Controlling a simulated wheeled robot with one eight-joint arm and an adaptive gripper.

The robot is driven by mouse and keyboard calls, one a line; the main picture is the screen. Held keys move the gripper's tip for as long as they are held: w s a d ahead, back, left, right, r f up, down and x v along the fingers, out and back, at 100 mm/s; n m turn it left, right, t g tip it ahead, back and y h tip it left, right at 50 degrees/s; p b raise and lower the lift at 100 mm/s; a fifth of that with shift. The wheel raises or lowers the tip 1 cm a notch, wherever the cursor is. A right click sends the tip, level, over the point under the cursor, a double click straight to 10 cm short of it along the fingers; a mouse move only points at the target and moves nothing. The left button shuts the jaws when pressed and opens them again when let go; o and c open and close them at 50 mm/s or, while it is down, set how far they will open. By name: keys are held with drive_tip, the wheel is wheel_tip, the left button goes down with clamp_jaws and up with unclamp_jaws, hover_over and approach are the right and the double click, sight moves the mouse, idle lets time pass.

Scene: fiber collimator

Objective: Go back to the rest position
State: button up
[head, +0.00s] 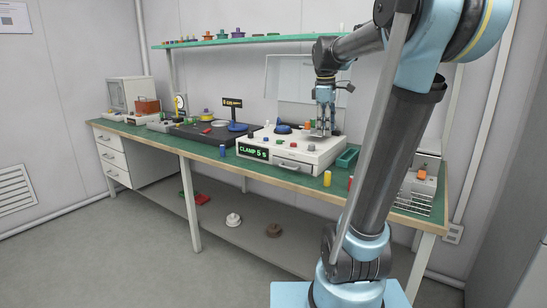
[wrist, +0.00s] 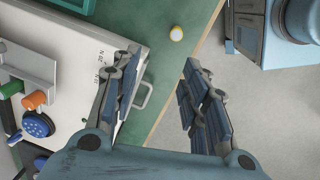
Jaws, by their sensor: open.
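My gripper (head: 324,112) hangs fingers down over the right part of the white clamp box (head: 262,151), whose green display reads "CLAMP 5 s". In the wrist view my gripper (wrist: 160,90) has its two fingers spread wide with nothing between them. Below the gap lie the front edge of the green bench top (wrist: 178,75) and the box's handle (wrist: 146,96). An orange knob (wrist: 35,100) and a blue ribbed knob (wrist: 38,125) on the box show at the left of the wrist view.
A yellow cylinder (head: 327,179) stands near the bench's front edge, and a blue one (head: 222,151) stands left of the box. A green tray (head: 347,158) is right of the box. A green shelf (head: 240,40) with small parts runs above. Open floor (head: 120,250) lies in front.

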drive_tip(key=s+f+m+t+y, duration=0.1)
drive_tip(key=s+f+m, duration=1.1)
drive_tip(key=s+f, duration=1.2)
drive_tip(key=shift+s+f+m, duration=0.25)
drive_tip(key=shift+f+m, duration=0.15)
drive_tip(key=shift+f, duration=0.05)
drive_tip(key=shift+w+f, duration=0.2)
drive_tip(key=shift+w, duration=0.25)
